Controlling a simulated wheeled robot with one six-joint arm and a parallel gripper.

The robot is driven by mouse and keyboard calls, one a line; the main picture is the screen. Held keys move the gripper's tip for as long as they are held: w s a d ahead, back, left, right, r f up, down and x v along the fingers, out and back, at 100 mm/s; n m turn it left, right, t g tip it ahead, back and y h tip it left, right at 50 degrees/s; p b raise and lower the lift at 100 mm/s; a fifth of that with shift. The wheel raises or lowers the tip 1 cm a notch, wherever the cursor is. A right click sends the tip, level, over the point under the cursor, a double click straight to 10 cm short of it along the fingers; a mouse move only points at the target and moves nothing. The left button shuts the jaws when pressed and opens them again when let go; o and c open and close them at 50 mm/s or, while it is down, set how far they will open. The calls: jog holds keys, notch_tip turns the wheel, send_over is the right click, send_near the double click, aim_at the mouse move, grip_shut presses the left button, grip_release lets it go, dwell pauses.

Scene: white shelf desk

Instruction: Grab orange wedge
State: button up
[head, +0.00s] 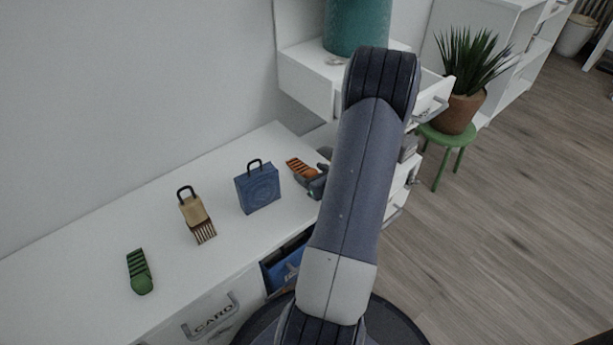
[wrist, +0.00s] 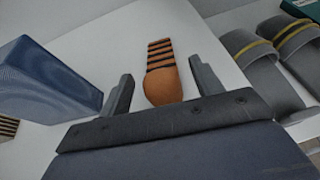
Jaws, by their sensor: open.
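The orange wedge (head: 300,168) lies on the white desk top at its far right part, just right of the blue bag. It has dark stripes on one end and a smooth rounded end. In the wrist view the orange wedge (wrist: 161,76) lies between the two fingers, its rounded end toward my gripper (wrist: 162,90). The fingers are apart, one on each side, with gaps to the wedge. In the head view my gripper (head: 318,180) is beside the wedge's right end, and my arm hides part of it.
A blue bag (head: 258,188) stands close left of the wedge. A tan brush-like item (head: 196,216) and a green striped wedge (head: 139,272) lie farther left on the desk (head: 90,250). Grey sandals with yellow bands (wrist: 262,70) lie right of my gripper.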

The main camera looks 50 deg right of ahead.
aim_at(302, 167)
jog(key=shift+x, duration=1.2)
jog(key=c, duration=1.1)
